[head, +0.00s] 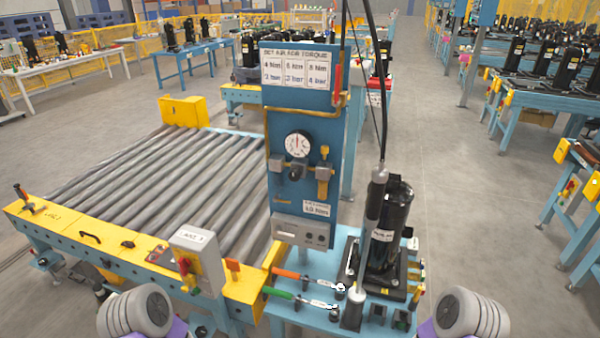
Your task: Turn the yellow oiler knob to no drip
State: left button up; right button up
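A blue upright panel (283,115) stands in the middle of the head view. On it are a round white pressure gauge (298,143), a dark regulator (296,171) below the gauge, and a brass-yellow oiler (323,178) to the right. A small yellow knob (325,152) sits on top of the oiler; its setting is too small to read. Nothing of mine touches the panel. Only grey rounded parts of my arms show at the bottom left and bottom right. Neither gripper is in the picture.
A roller conveyor (160,170) with a yellow front rail lies left of the panel. A black compressor (391,225) stands right of it on a blue table. Open floor (465,200) lies to the right.

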aim_at(324, 149)
jog(key=z, duration=0.05)
jog(key=k, duration=1.1)
jog(key=u, duration=0.65)
jog(key=i, duration=1.6)
jog(key=z, duration=0.65)
